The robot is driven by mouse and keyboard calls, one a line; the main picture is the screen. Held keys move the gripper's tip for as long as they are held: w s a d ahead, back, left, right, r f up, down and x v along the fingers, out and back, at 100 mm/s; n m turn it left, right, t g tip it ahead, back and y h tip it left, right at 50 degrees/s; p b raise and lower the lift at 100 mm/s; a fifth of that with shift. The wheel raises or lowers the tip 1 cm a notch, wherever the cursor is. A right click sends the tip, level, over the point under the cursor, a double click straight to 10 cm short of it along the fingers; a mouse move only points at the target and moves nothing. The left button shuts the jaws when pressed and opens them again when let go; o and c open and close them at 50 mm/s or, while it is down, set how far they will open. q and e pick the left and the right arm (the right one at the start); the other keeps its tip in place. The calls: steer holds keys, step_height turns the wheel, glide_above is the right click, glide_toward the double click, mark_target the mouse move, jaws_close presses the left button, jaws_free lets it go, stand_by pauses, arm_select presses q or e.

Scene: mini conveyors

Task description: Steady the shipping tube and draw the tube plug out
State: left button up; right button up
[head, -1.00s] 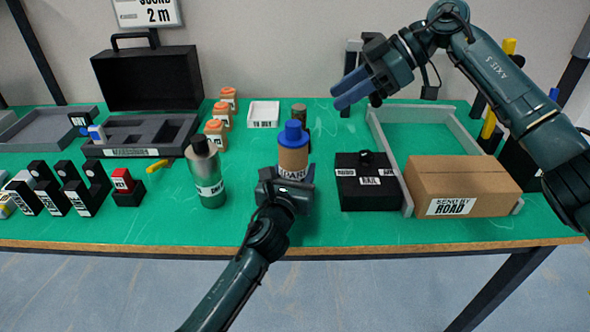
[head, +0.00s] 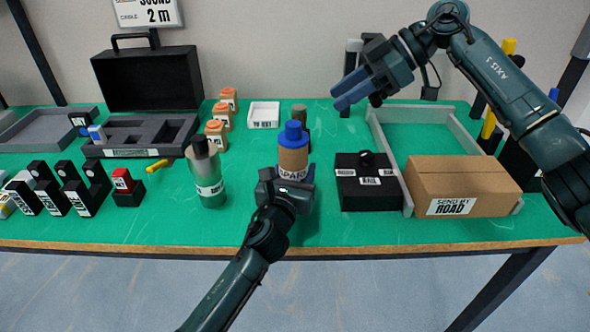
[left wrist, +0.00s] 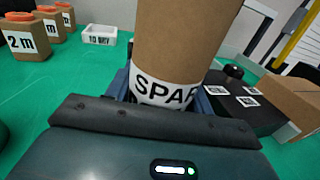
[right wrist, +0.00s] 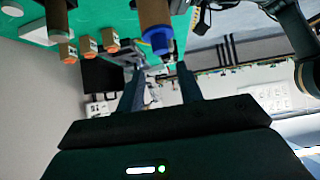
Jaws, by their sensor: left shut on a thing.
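The shipping tube (head: 293,161) is a brown cardboard cylinder with a white label, standing upright on the green table. The blue tube plug (head: 293,133) sits in its top. My left gripper (head: 287,180) is shut on the lower part of the tube from the front. The left wrist view shows the tube (left wrist: 185,40) between its fingers, with the plug out of frame. My right gripper (head: 350,88) is raised behind and to the right of the tube, apart from it, its blue fingers spread and empty. In the right wrist view the plug (right wrist: 158,40) appears beyond the fingers.
A black box (head: 368,185) and a cardboard carton (head: 463,185) are to the right.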

arm_select(q)
steer(key=shift+f, duration=0.35)
